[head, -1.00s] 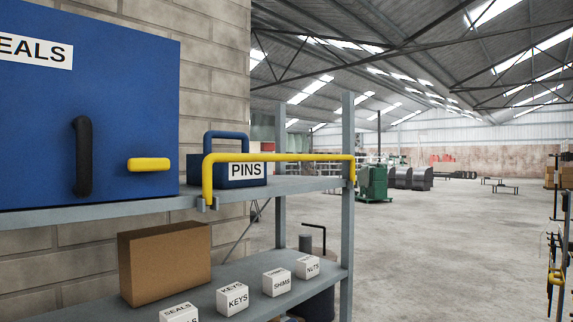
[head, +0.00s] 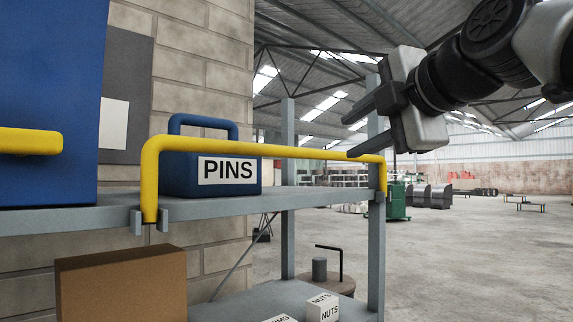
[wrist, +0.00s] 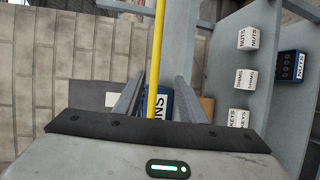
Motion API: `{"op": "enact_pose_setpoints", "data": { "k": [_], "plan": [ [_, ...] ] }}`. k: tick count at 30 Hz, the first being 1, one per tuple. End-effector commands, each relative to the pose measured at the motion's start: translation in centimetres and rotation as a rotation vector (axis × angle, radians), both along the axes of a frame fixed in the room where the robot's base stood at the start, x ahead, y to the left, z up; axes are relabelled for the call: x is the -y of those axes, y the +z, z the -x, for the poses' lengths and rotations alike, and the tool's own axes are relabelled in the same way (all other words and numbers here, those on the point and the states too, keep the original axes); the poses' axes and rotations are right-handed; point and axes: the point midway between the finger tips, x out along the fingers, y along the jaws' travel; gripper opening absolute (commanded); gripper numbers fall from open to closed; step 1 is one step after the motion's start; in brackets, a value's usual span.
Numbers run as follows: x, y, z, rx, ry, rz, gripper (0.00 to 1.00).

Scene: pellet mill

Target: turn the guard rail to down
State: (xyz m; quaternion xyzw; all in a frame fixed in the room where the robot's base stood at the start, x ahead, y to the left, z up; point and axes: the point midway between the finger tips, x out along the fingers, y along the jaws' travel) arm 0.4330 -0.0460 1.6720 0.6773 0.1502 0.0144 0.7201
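The yellow guard rail (head: 265,150) stands raised along the shelf's front edge, its long bar level in front of the blue PINS box (head: 190,178). Its left leg sits in a grey bracket, and its right leg reaches down beside the shelf post. My gripper (head: 348,137) is open and empty at the bar's right end, fingers pointing left, the lower fingertip overlapping the bar in the picture. In the wrist view the rail (wrist: 159,40) runs between the two spread fingers, with the PINS box beyond. I cannot tell whether a finger touches it.
A blue cabinet (head: 50,100) with a yellow handle (head: 28,141) stands at the left of the shelf (head: 80,222). A brown box (head: 120,285) and white labelled cubes (head: 322,308) are on the lower shelf. Open floor (head: 470,250) lies to the right.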

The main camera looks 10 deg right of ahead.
Motion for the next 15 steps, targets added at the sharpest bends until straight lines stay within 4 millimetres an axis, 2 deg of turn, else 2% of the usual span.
{"op": "enact_pose_setpoints", "data": {
  "k": [3, 7, 15],
  "plan": [
    [0.1, 0.7, -0.4, 0.023, 0.006, 0.032, 0.37],
    [-0.3, 0.5, -1.8, 0.022, 0.007, 0.034, 0.37],
    [-1.6, -0.6, -7.2, 0.02, 0.007, 0.035, 0.37]
  ]
}}
